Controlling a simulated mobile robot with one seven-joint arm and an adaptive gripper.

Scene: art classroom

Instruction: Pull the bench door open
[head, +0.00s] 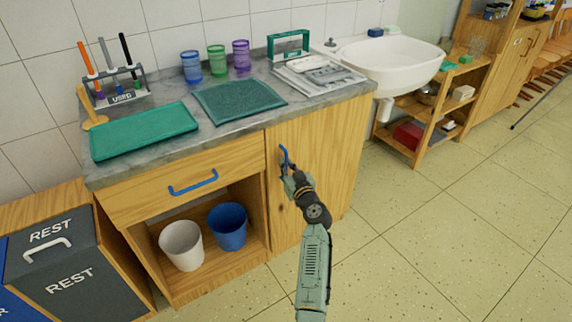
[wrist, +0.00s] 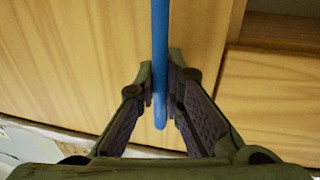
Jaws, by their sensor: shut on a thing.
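The bench door (head: 325,155) is a light wood panel at the right of the bench front. It looks closed, nearly flush with the frame. Its blue vertical handle (head: 284,158) sits near the door's upper left edge. My gripper (head: 288,172) is at this handle. In the wrist view the blue handle (wrist: 160,60) runs between the two fingertips of my gripper (wrist: 160,88), and the fingers are shut on it. The door panel (wrist: 90,60) fills the wrist view behind the fingers. My gripper hides the handle's lower part in the head view.
Left of the door are a drawer with a blue handle (head: 193,183) and an open shelf with a white bin (head: 181,245) and a blue bin (head: 228,226). A sink (head: 400,65) and a low shelf (head: 403,150) stand to the right. The floor (head: 440,235) before the door is clear.

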